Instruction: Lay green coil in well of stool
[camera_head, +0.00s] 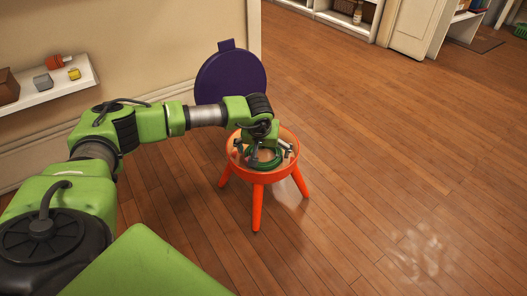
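An orange stool (257,205) with a round, hollow top stands on the wooden floor near the middle of the head view. A green coil (266,164) is at the well in its top, under my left gripper, with the rim around it. My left gripper (264,155) points down over the stool with its fingers spread wide at either side of the coil. The gripper body hides the coil's far part, and I cannot tell whether the fingertips touch it. My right gripper is not in view.
A dark purple round lid (230,76) with a tab stands upright behind the stool, by the wall. A white wall shelf (48,92) with small items is at the left. White shelving (335,20) stands at the back. The floor to the right is clear.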

